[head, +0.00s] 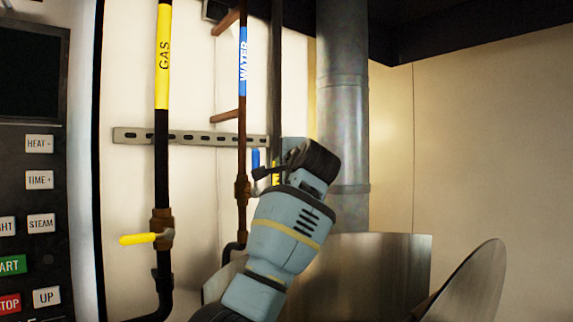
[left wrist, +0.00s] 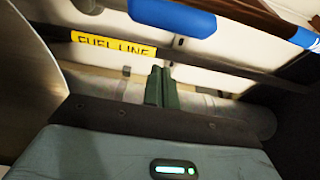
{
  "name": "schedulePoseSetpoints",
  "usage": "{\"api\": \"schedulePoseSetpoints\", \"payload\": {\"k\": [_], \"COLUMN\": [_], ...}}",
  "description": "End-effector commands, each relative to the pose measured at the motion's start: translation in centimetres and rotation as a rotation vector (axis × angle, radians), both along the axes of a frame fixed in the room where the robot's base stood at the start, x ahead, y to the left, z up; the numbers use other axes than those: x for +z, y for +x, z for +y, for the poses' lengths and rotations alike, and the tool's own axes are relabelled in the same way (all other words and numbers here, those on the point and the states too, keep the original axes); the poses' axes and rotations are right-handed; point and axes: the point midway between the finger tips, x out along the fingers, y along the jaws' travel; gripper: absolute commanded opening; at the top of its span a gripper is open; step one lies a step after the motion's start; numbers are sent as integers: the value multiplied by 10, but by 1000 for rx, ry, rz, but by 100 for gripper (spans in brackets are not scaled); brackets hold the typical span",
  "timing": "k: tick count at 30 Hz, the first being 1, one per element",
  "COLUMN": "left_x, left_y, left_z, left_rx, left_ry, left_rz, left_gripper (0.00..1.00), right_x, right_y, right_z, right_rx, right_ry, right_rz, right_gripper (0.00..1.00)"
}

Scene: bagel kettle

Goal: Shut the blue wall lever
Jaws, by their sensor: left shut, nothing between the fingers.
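The blue wall lever (head: 256,160) stands upright beside the copper water pipe, roughly parallel to it, above a brass valve (head: 242,190). In the left wrist view the blue lever (left wrist: 172,17) lies across the top edge. My left gripper (head: 264,173) is beside the lever's lower part in the head view; whether it touches cannot be told there. In the left wrist view its fingers (left wrist: 160,87) are together and empty, with a visible gap to the lever. Part of the lever's base is hidden. My right gripper is in neither view.
A gas pipe (head: 162,110) with a yellow lever (head: 138,239) runs at left. A grey duct (head: 342,90) and a fuel line with a yellow label (left wrist: 112,44) are close to the gripper. A metal kettle (head: 400,270) stands below right. A control panel (head: 30,150) is far left.

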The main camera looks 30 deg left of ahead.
Motion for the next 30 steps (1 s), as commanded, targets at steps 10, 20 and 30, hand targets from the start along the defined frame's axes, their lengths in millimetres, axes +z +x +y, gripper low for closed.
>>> {"api": "schedulePoseSetpoints", "payload": {"k": [10, 20, 30], "left_x": [4, 1, 0], "left_y": [-25, -36, -35], "left_z": [12, 17, 17], "left_rx": [1, -1, 0], "left_ry": [0, 0, 0], "left_rz": [-7, -1, -1], "left_gripper": [0, 0, 0], "right_x": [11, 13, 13], "right_y": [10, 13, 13], "right_z": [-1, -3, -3], "right_rx": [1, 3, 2], "right_ry": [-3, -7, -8], "right_rz": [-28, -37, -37], "right_gripper": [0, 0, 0]}}
